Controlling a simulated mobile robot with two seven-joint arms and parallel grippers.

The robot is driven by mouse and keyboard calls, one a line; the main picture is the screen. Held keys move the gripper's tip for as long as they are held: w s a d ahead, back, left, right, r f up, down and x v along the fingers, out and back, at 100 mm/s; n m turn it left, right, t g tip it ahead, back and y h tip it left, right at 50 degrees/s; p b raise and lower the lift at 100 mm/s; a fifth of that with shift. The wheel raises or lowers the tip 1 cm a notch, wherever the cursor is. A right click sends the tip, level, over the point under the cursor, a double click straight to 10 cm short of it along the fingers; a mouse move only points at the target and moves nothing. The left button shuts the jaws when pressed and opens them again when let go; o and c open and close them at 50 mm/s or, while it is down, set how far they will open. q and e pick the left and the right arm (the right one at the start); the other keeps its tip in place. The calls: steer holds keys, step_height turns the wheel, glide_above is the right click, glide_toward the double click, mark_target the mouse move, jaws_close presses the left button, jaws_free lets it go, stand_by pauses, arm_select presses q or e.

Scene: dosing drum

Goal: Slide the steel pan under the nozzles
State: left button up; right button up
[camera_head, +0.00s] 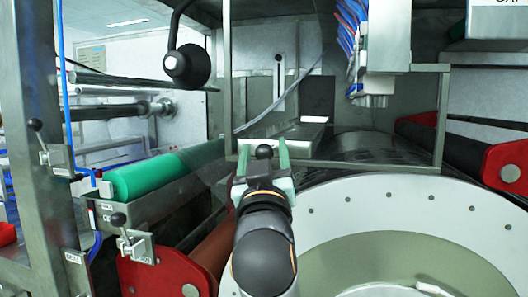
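The steel pan (300,133) looks like a shallow, bright metal tray. It lies inside the machine frame, just beyond my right gripper. I cannot tell whether the fingers touch the knob or whether the knob belongs to the pan. The nozzles (373,98) hang under a block with blue hoses, to the right of the pan and higher in the picture. My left gripper is not in view.
A large pale drum rim (400,200) with bolts fills the lower right. A steel frame post (442,120) stands right of the nozzles. Red brackets (505,168) hold a dark roller at right. A green roller (145,178) lies at left. A black round part (188,67) hangs upper left.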

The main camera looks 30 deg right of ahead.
jaws_close()
stand_by(1.2)
